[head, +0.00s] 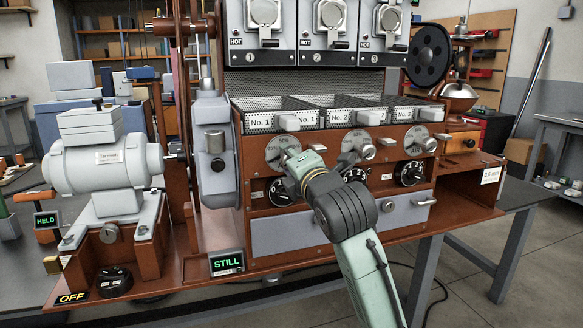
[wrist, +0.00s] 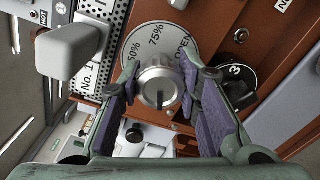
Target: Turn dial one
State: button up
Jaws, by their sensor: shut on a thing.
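The white dial under the No. 1 tray (head: 274,150) is partly hidden behind my gripper (head: 296,168) in the head view. In the wrist view the dial's plate (wrist: 142,43) shows the marks 50%, 75% and OPEN. Its round silver knob (wrist: 158,86) has a dark line on its face. My gripper (wrist: 160,80) has its two purple-padded fingers on either side of the knob and is shut on it.
Two more white dials (head: 357,146) (head: 420,141) sit to the right. A black numbered dial (head: 281,191) is just below my gripper, and it also shows in the wrist view (wrist: 238,84). Trays (head: 257,122) jut out above. A STILL display (head: 226,263) stands lower left.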

jog(key=shift+n, duration=0.6)
jog(key=shift+b, duration=0.35)
jog(key=o, duration=1.2)
jog(key=shift+c, duration=0.2)
jog(key=v, duration=1.2)
